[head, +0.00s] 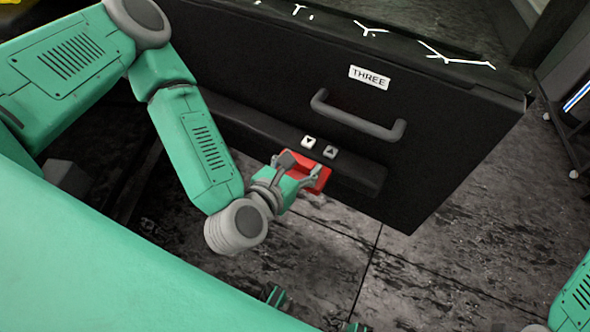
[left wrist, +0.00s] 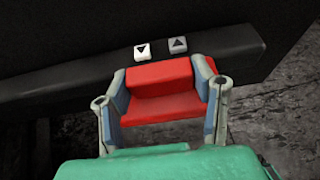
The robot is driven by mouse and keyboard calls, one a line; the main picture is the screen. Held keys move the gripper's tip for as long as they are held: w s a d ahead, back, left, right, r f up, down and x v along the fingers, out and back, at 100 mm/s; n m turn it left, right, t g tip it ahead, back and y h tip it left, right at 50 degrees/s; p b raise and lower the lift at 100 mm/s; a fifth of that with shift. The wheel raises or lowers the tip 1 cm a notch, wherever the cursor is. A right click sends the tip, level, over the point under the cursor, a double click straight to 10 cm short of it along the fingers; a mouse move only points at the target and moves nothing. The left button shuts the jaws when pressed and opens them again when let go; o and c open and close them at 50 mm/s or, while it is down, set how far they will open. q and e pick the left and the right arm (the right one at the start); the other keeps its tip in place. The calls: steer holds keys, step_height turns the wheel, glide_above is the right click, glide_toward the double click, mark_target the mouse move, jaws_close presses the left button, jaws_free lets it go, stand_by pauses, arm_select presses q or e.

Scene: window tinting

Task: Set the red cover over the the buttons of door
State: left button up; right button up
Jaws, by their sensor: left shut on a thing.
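The red cover (head: 318,178) is held in my left gripper (head: 298,172), just below the door's two buttons. In the left wrist view the red cover (left wrist: 160,92) sits between the two fingers, which press on its sides. The buttons are a white one with a down arrow (head: 309,141) and a grey one with an up arrow (head: 330,151); both are uncovered. In the left wrist view the down button (left wrist: 142,52) and up button (left wrist: 178,45) show just beyond the cover's far edge. I cannot tell whether the cover touches the door. My right gripper is not in view.
The buttons sit on a dark ledge (head: 358,172). The mottled grey floor (head: 440,275) is open below. A wheeled unit (head: 572,105) stands at far right.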

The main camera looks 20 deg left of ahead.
arm_select(q)
steer(key=shift+w+a+f, duration=0.1)
steer(key=shift+w+a, duration=0.15)
steer(key=shift+w, duration=0.5)
steer(key=shift+w+f, duration=0.1)
steer(key=shift+w, duration=0.55)
steer(key=shift+w+d+b, duration=0.25)
steer(key=shift+w+b, duration=0.2)
steer(key=shift+w, duration=1.2)
steer(key=shift+w+d+b, duration=0.2)
steer(key=shift+w+b, duration=0.2)
steer(key=shift+w, duration=1.25)
steer(key=shift+w+f, duration=0.2)
steer(key=shift+d+f+b, duration=0.15)
steer(key=shift+f+b, duration=0.4)
steer(key=shift+b, duration=0.05)
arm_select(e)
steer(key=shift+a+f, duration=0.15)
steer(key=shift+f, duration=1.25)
arm_select(q)
steer(key=shift+f, duration=0.25)
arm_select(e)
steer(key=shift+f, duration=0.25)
arm_select(q)
steer(key=o, duration=1.3)
steer(key=shift+c, duration=0.2)
